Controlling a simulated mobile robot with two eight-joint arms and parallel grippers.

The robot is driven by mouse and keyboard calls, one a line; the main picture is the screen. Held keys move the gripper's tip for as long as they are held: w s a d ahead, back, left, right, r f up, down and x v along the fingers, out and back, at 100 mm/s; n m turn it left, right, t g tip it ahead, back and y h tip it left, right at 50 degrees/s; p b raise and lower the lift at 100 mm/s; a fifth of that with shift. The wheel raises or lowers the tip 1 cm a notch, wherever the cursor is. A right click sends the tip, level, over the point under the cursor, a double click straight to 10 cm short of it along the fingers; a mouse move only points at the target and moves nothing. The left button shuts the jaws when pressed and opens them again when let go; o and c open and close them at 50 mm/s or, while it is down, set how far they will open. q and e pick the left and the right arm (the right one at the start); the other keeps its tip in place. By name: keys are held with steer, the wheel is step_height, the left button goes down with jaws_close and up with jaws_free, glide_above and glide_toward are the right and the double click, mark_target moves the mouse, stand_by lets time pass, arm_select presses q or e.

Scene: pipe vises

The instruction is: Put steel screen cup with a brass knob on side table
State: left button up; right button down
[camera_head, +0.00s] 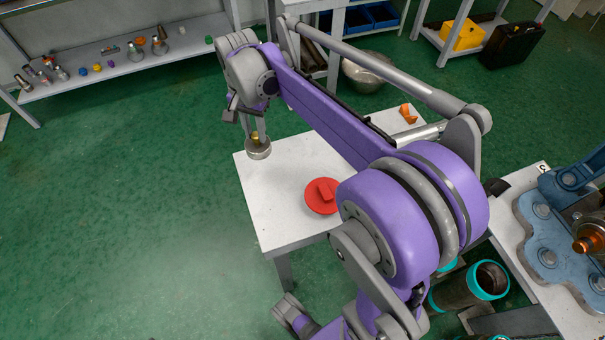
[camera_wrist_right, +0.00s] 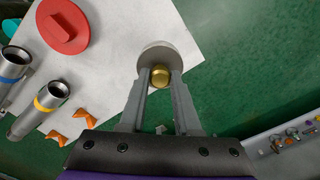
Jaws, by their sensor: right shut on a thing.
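The steel screen cup (camera_head: 259,150) is a short grey cylinder with a brass knob (camera_wrist_right: 160,76) on it. My right gripper (camera_head: 255,134) is shut on the knob, with the cup hanging upright under the fingers. In the right wrist view the cup (camera_wrist_right: 166,54) shows beyond the fingertips (camera_wrist_right: 160,82). The white side table (camera_head: 285,205) lies below; the cup appears over its far left corner area. I cannot tell whether the cup touches the tabletop. My left gripper does not show.
A red round piece with a raised block (camera_head: 320,196) lies on the side table. Orange clips (camera_wrist_right: 56,136) and metal tubes with blue and yellow bands (camera_wrist_right: 40,110) are there too. A low shelf (camera_head: 130,62) with small parts stands at the back left. The tabletop's left front is bare.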

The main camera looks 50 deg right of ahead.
steer(key=shift+s+d+r+m, duration=0.25)
steer(key=shift+d+m, duration=0.05)
steer(key=shift+d, duration=0.05)
step_height(320, 180, down, 10)
steer(key=shift+r+b, duration=0.1)
steer(key=shift+b, duration=0.55)
steer(key=c, duration=0.6)
jaws_free()
